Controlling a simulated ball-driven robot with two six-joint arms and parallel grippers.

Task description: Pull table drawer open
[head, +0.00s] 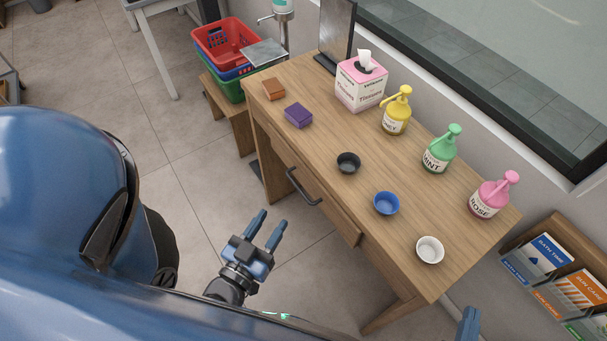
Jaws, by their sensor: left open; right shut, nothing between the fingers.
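The wooden table (345,205) stands to the right of me, with a drawer (327,202) in its long near side. The drawer has a dark bar handle (304,187). The drawer looks shut or nearly so; I cannot tell for sure. My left gripper (270,226) is open and empty, its blue fingers pointing up toward the table. It is below and left of the handle, apart from it. Only a blue tip of my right gripper (468,324) shows at the bottom edge, right of the table's front corner; it is shut and empty.
On the table are a tissue box (361,88), yellow (396,115), green (439,154) and pink (489,198) pump bottles, several small bowls, an orange block (274,89) and a purple block (298,115). Stacked baskets (224,45) stand behind, a leaflet rack (556,268) at right. Floor before the drawer is clear.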

